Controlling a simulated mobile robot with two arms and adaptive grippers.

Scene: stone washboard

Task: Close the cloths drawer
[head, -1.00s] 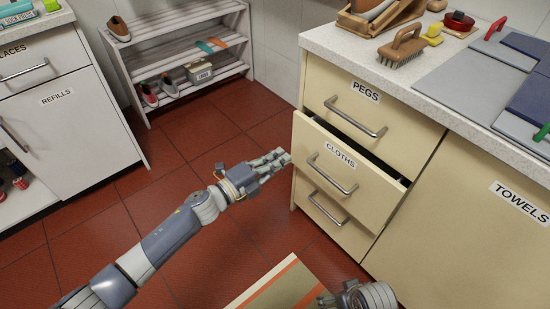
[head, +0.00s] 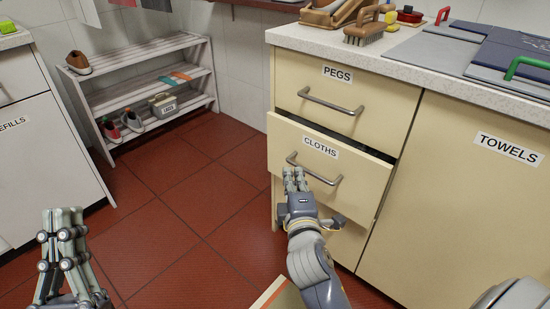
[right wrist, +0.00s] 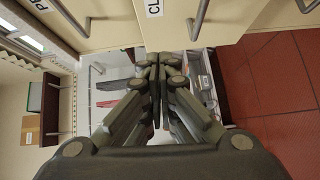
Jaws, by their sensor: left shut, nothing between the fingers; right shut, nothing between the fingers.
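The cloths drawer (head: 345,180) is cream with a CLOTHS label and a bar handle (head: 313,168). It stands partly open, its front jutting out with a dark gap above. Its front also shows in the right wrist view (right wrist: 172,30). My right gripper (head: 294,172) is shut and empty, its fingertips at the left end of that handle, in front of the drawer face. I cannot tell whether they touch. It fills the middle of the right wrist view (right wrist: 155,58). My left gripper (head: 62,212) is shut and empty at the lower left, away from the drawer.
The pegs drawer (head: 388,98) above is shut. The TOWELS door (head: 480,200) is to the right, under a worktop (head: 400,58) with brushes and boards. A shoe rack (head: 150,95) stands at the back left. Red floor lies clear between.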

